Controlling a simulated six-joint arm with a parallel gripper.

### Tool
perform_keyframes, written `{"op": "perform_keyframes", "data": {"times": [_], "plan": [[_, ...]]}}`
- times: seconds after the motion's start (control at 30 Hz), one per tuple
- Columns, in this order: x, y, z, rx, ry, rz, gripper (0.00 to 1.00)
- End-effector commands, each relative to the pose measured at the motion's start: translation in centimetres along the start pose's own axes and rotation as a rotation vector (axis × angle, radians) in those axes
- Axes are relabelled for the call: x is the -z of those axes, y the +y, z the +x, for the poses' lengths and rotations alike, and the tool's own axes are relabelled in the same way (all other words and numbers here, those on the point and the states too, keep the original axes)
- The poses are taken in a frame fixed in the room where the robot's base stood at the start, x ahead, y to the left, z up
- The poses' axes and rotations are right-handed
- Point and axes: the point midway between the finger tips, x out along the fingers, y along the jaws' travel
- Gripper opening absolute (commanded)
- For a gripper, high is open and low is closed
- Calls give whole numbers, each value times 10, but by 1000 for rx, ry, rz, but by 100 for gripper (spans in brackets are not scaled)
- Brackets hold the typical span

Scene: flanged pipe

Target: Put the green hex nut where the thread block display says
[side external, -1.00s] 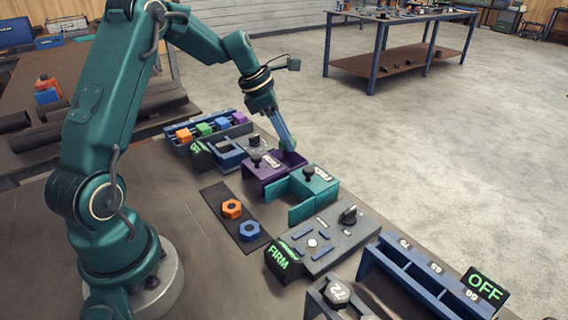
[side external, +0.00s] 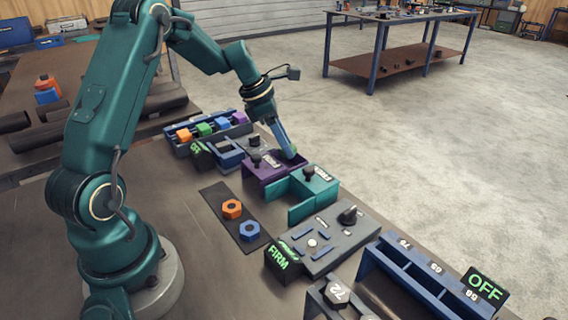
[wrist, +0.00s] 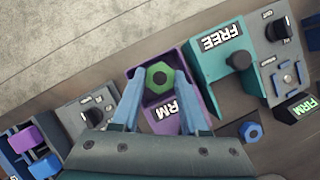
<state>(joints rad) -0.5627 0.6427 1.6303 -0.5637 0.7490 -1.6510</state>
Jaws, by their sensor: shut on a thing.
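The green hex nut (wrist: 160,76) shows between the fingertips of my gripper (wrist: 160,88) in the wrist view, and the gripper is shut on it. The nut is over or inside the open end of the purple bin (wrist: 186,62); I cannot tell whether it touches the floor. The bin carries a "FIRM" label. In the side view my gripper (side external: 288,150) reaches into the purple bin (side external: 258,172), and its walls hide the fingertips. The thread block display (side external: 283,257) reads "FIRM" in green.
A teal bin (wrist: 207,66) labelled "FREE" stands right beside the purple one. An orange nut (side external: 232,208) and a blue nut (side external: 250,231) lie on a dark mat.

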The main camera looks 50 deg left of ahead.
Motion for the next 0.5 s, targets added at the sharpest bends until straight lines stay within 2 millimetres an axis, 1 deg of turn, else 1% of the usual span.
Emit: {"op": "perform_keyframes", "data": {"times": [0.5], "plan": [[4, 0, 9, 1, -1, 0, 0]]}}
